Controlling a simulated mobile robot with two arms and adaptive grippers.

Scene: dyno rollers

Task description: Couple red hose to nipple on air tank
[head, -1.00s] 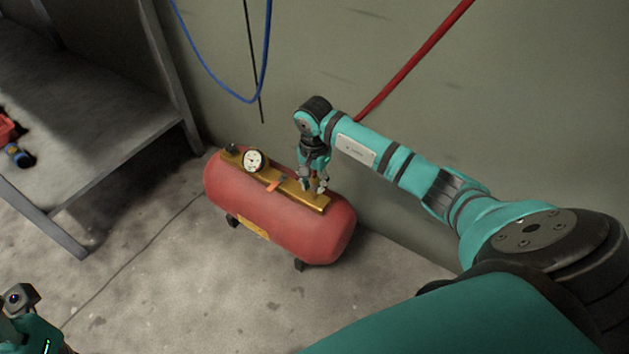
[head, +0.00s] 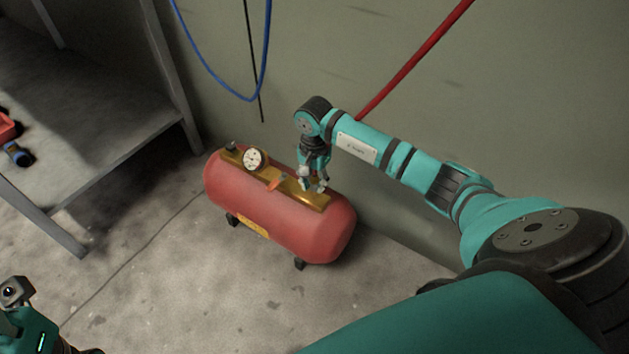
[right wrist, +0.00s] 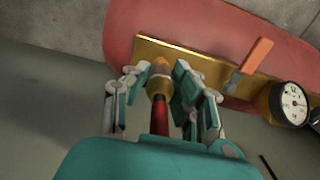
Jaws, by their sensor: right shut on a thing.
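The red air tank (head: 290,228) lies on its feet on the floor, with a brass plate (head: 318,203) along its top. In the right wrist view the plate (right wrist: 205,66) runs behind my fingers. My right gripper (head: 313,187) is over the right half of the plate. It is shut on the red hose's brass end fitting; the hose (right wrist: 160,118) and fitting (right wrist: 159,84) show between the fingers in the right wrist view. The fitting's tip is at the plate. The nipple is hidden, so I cannot tell whether they are joined. My left fingers are out of view.
A white dial gauge (head: 254,160) and an orange lever (head: 277,183) stand on the plate left of my right gripper. The red hose (head: 415,60) runs up the wall behind my arm. A blue hose (head: 225,88) hangs there. A metal shelf (head: 95,150) stands at left.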

